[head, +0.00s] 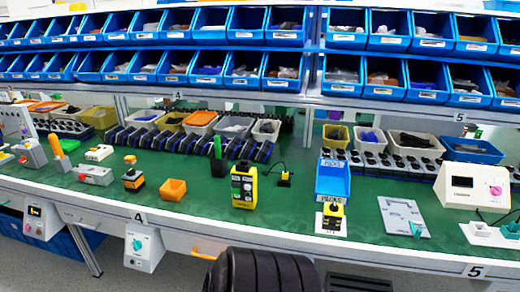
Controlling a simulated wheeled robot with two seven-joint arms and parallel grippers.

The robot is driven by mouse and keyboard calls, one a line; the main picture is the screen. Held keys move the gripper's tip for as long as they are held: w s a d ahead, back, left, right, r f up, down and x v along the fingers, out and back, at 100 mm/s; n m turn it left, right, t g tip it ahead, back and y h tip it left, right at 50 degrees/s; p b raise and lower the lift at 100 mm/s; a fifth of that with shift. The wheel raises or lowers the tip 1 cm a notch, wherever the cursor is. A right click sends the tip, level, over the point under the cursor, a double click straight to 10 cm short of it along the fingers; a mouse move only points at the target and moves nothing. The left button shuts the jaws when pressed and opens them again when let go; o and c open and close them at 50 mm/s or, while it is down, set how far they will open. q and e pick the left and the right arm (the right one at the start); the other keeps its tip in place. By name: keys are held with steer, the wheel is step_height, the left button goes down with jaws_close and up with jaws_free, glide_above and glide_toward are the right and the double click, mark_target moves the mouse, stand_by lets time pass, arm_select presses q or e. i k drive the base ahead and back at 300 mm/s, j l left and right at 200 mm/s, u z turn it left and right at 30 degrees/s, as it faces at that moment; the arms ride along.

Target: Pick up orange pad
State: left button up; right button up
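No flat piece is clearly an orange pad. The orange things on the green bench top (300,215) are a small open orange box (173,189), an orange-and-grey block (133,180) left of it, and an upright orange-handled tool (57,150) further left. Flat orange pieces (45,107) lie at the far left back; I cannot tell whether they are lids or pads. Neither of my grippers is in view. A dark ribbed shape (262,270) shows at the bottom middle, apart from these things.
A yellow-and-black device (243,187) stands mid-bench, with a blue bin (332,181) to its right. A white box with a pink knob (473,187) stands at the right. Shelves of blue bins (270,70) line the back. White switch boxes (144,247) hang below the front edge.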

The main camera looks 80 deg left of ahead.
mark_target(131, 160)
steer(key=u, duration=4)
